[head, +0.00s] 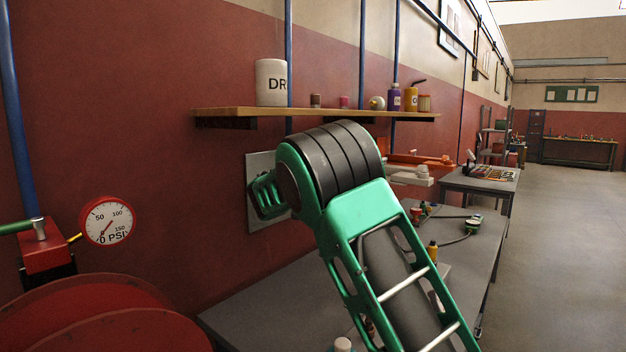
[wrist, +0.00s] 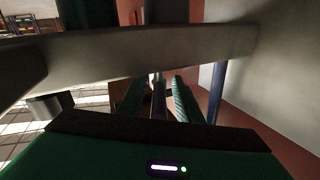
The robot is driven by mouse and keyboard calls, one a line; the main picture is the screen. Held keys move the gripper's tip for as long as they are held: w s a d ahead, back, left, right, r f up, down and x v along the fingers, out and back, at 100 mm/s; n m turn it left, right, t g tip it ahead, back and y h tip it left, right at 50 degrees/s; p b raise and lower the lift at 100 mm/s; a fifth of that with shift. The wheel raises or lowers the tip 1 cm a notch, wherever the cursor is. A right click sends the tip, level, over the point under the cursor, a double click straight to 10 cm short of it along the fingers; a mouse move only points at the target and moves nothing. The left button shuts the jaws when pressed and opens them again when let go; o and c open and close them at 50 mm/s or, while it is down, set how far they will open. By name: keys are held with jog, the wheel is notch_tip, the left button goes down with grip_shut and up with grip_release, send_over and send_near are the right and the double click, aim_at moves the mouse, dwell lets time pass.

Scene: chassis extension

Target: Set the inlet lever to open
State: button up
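A green bar (head: 16,228) enters at the left edge of the head view and meets a metal pin on top of a red block (head: 47,258). It looks like a lever, but I cannot tell whether it is the inlet lever. A broad grey bar crosses close to the camera and hides much of the view.
A round gauge (head: 107,221) has its needle near 0 PSI. A red drum (head: 95,315) stands below it. A wall shelf (head: 330,112) holds a white canister (head: 271,82) and small jars. A grey bench (head: 250,310) runs along the wall. The floor at right (head: 565,250) is clear.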

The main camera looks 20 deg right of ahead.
notch_tip(320, 180, up, 4)
jog(key=shift+r, duration=0.1)
jog(key=s+a+r, duration=0.4)
jog(key=a+r, duration=0.2)
jog(key=a, duration=0.4)
jog(key=shift+s+a+r, duration=0.2)
jog(key=shift+a+r, duration=0.1)
jog(key=shift+a, duration=0.1)
